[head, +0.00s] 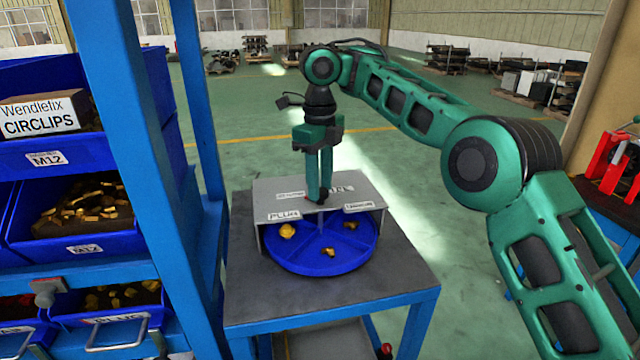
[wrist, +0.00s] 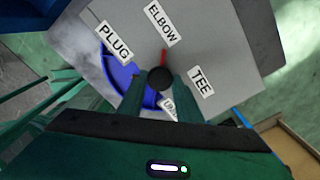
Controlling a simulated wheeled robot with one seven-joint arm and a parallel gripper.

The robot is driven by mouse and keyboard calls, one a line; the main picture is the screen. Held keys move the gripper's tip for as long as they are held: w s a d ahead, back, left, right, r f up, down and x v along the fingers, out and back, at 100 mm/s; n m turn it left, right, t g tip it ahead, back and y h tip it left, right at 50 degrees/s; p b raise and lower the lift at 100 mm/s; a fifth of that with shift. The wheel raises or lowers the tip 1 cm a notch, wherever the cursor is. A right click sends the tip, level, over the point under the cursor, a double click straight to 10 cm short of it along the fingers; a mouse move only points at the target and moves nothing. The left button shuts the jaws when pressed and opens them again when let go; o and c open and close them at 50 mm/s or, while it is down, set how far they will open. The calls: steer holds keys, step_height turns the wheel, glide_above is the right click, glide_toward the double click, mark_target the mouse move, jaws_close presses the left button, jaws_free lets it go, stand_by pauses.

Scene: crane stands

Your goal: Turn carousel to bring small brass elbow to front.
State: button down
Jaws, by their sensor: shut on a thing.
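The blue carousel (head: 318,262) sits on a table under a grey cover (head: 262,200). Brass pieces show in its open front sectors: a larger one (head: 288,230) at left, a small one (head: 329,251) front centre, and one (head: 350,224) at right. I cannot tell which is the small elbow. My gripper (head: 321,194) points down at the cover's top, shut on a dark round knob (wrist: 160,78). In the wrist view, the knob's red pointer (wrist: 164,58) points towards the ELBOW label (wrist: 162,25). The cover hides the rear sectors.
PLUG (wrist: 115,43) and TEE (wrist: 201,81) labels lie on the cover; another label is partly hidden by a finger. A blue rack post (head: 125,130) and parts bins (head: 80,215) stand close at left. Floor behind the table is open.

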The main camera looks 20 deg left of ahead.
steer(key=shift+r, duration=0.25)
steer(key=c, duration=1.3)
jaws_free()
steer(key=shift+a, duration=0.1)
steer(key=shift+f, duration=0.15)
step_height(320, 180, up, 11)
steer(key=shift+w+f, duration=0.1)
